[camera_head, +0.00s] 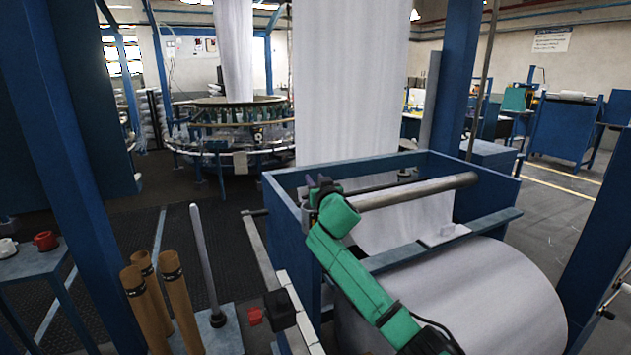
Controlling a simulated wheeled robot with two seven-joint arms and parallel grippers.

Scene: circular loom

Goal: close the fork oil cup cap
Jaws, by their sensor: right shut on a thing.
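My right arm, green and black, reaches up from the bottom centre in the head view. Its dark gripper (319,187) is at the left end of the steel roller (410,190), by the left wall of the blue frame (284,208). The gripper is shut on a small part there, which seems to be the fork oil cup cap. The cap and cup are too small and too hidden by the gripper to make out, so I cannot tell how the cap sits. My left gripper is not in view.
A large white fabric roll (480,300) lies below the frame. Brown tubes (180,305) and a grey rod (205,260) stand at the lower left. A black block (281,309) sits near the frame's front left. The circular loom (225,140) is behind.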

